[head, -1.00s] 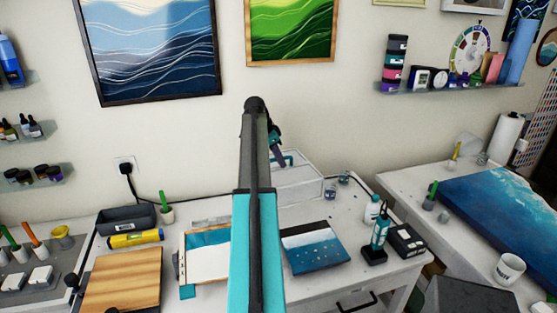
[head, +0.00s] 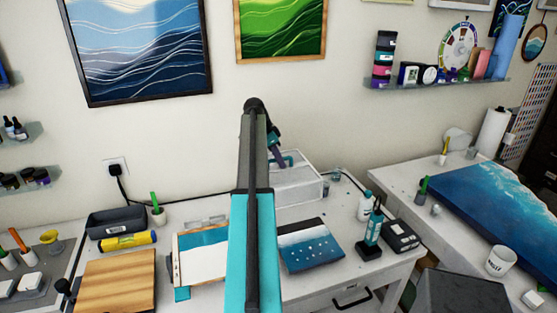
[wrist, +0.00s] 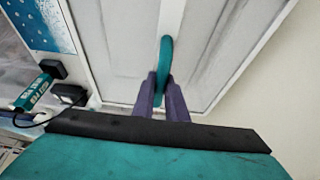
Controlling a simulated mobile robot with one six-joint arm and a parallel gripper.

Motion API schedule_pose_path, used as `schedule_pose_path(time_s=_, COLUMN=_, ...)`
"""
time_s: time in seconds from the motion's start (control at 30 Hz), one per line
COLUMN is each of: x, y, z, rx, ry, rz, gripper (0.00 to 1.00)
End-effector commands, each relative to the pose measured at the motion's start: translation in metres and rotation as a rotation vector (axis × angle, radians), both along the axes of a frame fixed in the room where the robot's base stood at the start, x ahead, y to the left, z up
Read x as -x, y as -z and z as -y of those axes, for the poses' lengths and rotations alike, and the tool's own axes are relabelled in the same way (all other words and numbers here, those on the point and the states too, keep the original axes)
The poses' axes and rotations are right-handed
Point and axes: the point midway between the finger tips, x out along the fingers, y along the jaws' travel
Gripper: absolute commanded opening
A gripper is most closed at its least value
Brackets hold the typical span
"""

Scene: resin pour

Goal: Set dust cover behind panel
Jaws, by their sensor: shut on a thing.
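The dust cover is a clear, pale box (head: 303,192) with a teal handle on top, at the back of the white table. It lies behind the blue, white-dotted panel (head: 311,246) in the head view. My gripper (head: 281,160) is shut on the teal handle, which shows between the fingers in the wrist view (wrist: 164,60). The cover's pale top (wrist: 118,40) fills much of that view, with the panel (wrist: 42,22) at its upper left. My arm hides the cover's left part in the head view. I cannot tell whether the cover touches the tabletop.
Bottles (head: 369,236) and a black box (head: 400,236) are at the table's right. A framed board (head: 203,257), yellow tube (head: 127,240) and grey tray (head: 118,220) lie left. A black cable runs along the back.

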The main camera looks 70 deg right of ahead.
Motion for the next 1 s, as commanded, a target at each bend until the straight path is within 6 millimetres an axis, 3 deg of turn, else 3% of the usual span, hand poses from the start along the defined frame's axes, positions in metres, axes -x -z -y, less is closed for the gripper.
schedule_pose_path(time_s=1.0, x=-0.002, y=0.064, z=-0.001, rx=0.000, ry=-0.003, rz=-0.001, gripper=0.00)
